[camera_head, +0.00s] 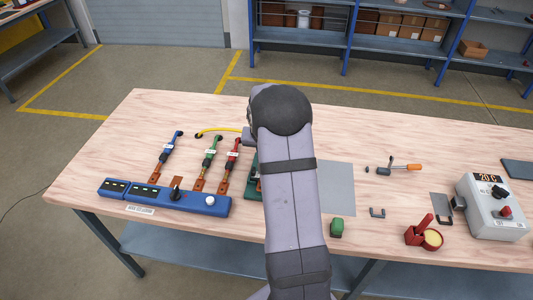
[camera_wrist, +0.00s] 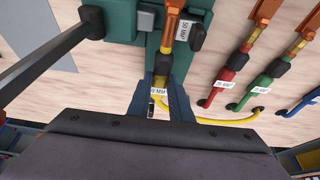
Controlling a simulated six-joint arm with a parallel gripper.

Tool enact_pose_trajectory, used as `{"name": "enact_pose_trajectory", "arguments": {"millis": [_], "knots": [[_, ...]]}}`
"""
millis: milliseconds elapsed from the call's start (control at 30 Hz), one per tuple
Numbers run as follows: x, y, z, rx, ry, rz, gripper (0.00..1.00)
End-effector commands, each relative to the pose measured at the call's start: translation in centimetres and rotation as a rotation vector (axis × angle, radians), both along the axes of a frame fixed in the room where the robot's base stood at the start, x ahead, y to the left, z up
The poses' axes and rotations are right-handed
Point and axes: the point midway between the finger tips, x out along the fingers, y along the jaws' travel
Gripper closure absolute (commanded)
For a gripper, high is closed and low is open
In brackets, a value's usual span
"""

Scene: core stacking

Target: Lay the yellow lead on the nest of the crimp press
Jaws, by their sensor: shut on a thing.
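The yellow lead (camera_wrist: 160,82) is held between the fingers of my gripper (camera_wrist: 163,92) in the wrist view. Its copper lug end (camera_wrist: 172,18) points away from me, over the green crimp press (camera_wrist: 123,22). The lug overlaps the press's nest area; I cannot tell whether it rests there or hovers. The yellow cable trails right from my fingers, and its loop (camera_head: 220,130) shows in the head view. There, my arm hides my gripper and most of the press (camera_head: 252,178). A 50 mm² tag (camera_wrist: 190,34) sits beside the lug.
Red (camera_head: 231,158), green (camera_head: 209,155) and blue (camera_head: 167,153) leads lie left of the press, by a blue terminal strip (camera_head: 150,195). A dark lever (camera_wrist: 60,62) extends from the press. A grey heater box (camera_head: 491,207) and red holder (camera_head: 418,235) stand right.

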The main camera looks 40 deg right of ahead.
Motion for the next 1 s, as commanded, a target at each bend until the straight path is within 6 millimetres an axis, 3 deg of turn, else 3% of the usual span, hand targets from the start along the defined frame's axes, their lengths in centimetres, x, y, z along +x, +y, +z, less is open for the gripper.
{"name": "enact_pose_trajectory", "arguments": {"millis": [967, 1000], "knots": [[0.0, 0.0, -2.2, -0.001, -0.001, 0.0, 1.0], [0.0, 0.0, -2.1, -0.001, -0.001, 0.0, 0.74]]}}
